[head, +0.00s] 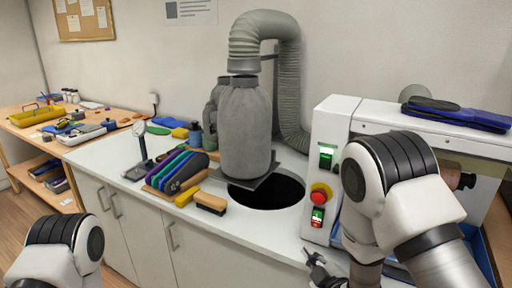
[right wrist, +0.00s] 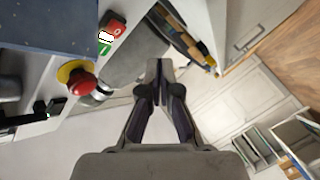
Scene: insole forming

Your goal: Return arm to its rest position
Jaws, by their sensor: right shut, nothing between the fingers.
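My right arm comes in from the right in the head view, with its elbow in front of the white machine (head: 332,135). My right gripper (head: 318,268) is low beside the machine's front left edge, near the worktop's front edge. In the right wrist view my right gripper (right wrist: 160,78) is shut, with its fingers together and nothing between them. Of my left arm only a link shows at the bottom left of the head view; its gripper is out of view.
The machine has a red emergency stop (head: 321,193) and a green-lit switch (head: 327,156). A grey extraction hood (head: 246,130) stands on the white worktop (head: 130,190) by a dark round opening (head: 285,192). Coloured insole-like pieces (head: 178,172) and brushes (head: 210,203) lie left of it.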

